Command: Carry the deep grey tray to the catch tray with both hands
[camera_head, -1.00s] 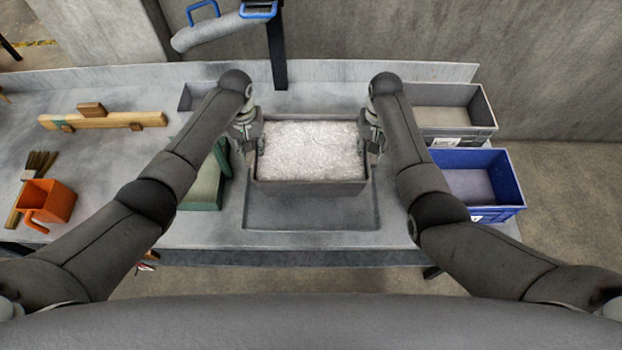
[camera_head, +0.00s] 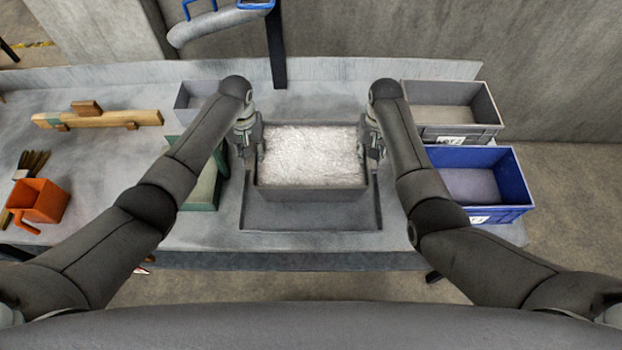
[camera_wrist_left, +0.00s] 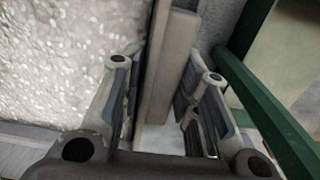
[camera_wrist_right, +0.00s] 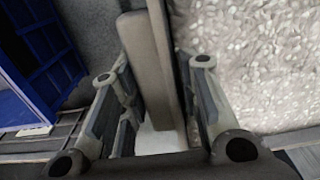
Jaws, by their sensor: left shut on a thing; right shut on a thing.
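The deep grey tray (camera_head: 312,194) is full of pale, whitish grain (camera_head: 312,153) and is over the catch tray (camera_head: 310,216), a shallow grey tray on the bench. I cannot tell whether the deep tray touches it. My left gripper (camera_head: 250,150) is shut on the deep tray's left wall, and the wall shows between the fingers in the left wrist view (camera_wrist_left: 165,85). My right gripper (camera_head: 372,150) is shut on the right wall, which shows between the fingers in the right wrist view (camera_wrist_right: 150,75). The back of the catch tray is hidden.
A grey bin (camera_head: 455,132) and a blue bin (camera_head: 510,208) stand to the right. A green tray (camera_head: 204,200) is close on the left. An orange scoop (camera_head: 40,202), a brush (camera_head: 30,165) and a wooden beam (camera_head: 95,120) lie further left. A dark post (camera_head: 277,55) rises behind.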

